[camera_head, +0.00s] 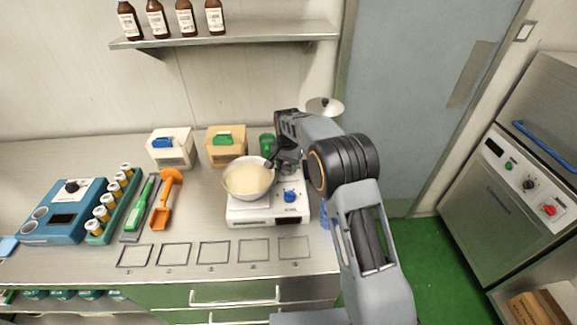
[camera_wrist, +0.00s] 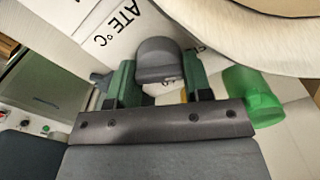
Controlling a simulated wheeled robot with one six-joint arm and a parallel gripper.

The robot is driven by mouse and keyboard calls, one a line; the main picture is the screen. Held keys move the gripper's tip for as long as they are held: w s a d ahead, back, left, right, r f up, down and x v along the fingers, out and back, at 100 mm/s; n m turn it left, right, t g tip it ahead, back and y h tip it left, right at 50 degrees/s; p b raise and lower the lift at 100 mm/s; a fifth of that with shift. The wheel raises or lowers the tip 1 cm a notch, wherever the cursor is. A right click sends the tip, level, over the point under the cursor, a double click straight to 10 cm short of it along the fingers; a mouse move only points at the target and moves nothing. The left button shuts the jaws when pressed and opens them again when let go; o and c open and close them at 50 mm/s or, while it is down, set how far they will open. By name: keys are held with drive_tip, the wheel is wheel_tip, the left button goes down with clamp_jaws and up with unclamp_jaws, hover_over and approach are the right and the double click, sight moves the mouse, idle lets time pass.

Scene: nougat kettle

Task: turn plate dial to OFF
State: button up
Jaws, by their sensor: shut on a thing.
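The white hot plate (camera_head: 262,215) stands on the bench with a blue dial (camera_head: 290,196) on its right side. The dial's setting is too small to read. A white pan (camera_head: 248,178) of cream-coloured mass is over the plate's left part; I cannot tell whether it rests there. My gripper (camera_head: 279,157) is at the pan's upper right, behind the dial and apart from it. In the wrist view its green fingers (camera_wrist: 158,82) are shut on a dark grey piece (camera_wrist: 158,60), apparently the pan handle. Printing "ATE °C" shows on the pale plate surface (camera_wrist: 100,30).
A green cup (camera_head: 266,144) stands behind the plate, close to my gripper. Two boxes (camera_head: 172,148) (camera_head: 226,146) stand by the wall. An orange scoop (camera_head: 164,200) and a green tool (camera_head: 140,205) lie left. Marked squares (camera_head: 213,252) on the front bench are empty.

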drive_tip(key=shift+n, duration=0.5)
drive_tip(key=o, duration=0.9)
wheel_tip(320, 180, up, 14)
drive_tip(key=b, duration=0.1)
drive_tip(key=shift+f, duration=0.1)
